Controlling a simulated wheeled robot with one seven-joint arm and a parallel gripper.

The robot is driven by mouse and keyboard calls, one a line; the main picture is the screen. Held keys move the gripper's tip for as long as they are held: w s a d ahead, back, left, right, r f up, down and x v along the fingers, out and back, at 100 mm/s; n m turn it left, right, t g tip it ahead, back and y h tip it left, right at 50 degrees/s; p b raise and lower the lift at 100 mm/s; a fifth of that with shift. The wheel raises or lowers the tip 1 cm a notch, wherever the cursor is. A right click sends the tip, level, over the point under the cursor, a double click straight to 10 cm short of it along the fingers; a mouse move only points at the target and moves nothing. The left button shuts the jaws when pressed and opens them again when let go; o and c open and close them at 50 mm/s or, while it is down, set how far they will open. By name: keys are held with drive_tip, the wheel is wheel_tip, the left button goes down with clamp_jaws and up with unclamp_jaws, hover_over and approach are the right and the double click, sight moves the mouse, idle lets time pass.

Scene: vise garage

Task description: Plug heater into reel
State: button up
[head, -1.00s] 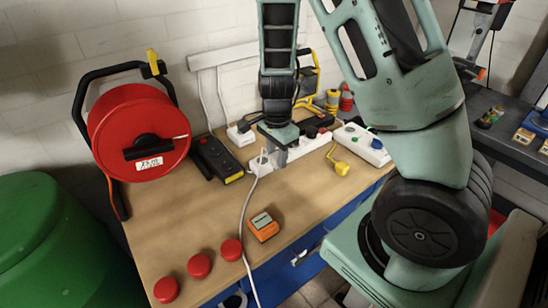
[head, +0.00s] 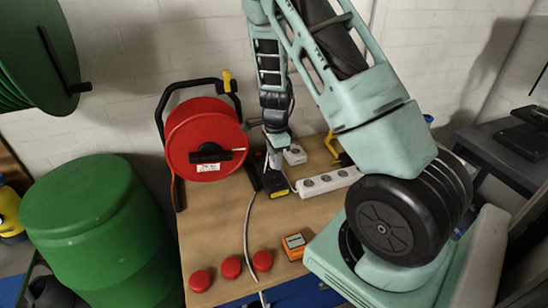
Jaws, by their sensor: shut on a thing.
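The red cable reel (head: 185,132) stands upright in a black frame at the back left of the workbench. Its black centre faces me, with a white label below. My gripper (head: 276,152) is just right of the reel, shut on a pale plug, which is small and mostly hidden at the jaws. A grey cable (head: 247,222) hangs from there, runs across the bench and over its front edge. I take it for the heater's cable, but the heater itself is not recognisable in view. The plug looks apart from the reel.
A white power strip (head: 330,181), a white socket box (head: 295,155) and a black-and-yellow device (head: 274,184) lie near my gripper. An orange meter (head: 294,246) and red round knobs (head: 231,268) are at the front. A green barrel (head: 90,225) stands left of the bench.

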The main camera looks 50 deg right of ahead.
sight(276, 181)
drive_tip(key=shift+f, duration=0.1)
wheel_tip(276, 181, down, 6)
drive_tip(key=b, duration=0.5)
drive_tip(key=shift+r, duration=0.2)
idle(2.2)
drive_tip(key=shift+f, duration=0.6)
idle(0.4)
drive_tip(key=o, duration=1)
wheel_tip(276, 181, up, 18)
drive_tip(key=shift+f+b, duration=0.25)
drive_tip(key=shift+b, duration=0.1)
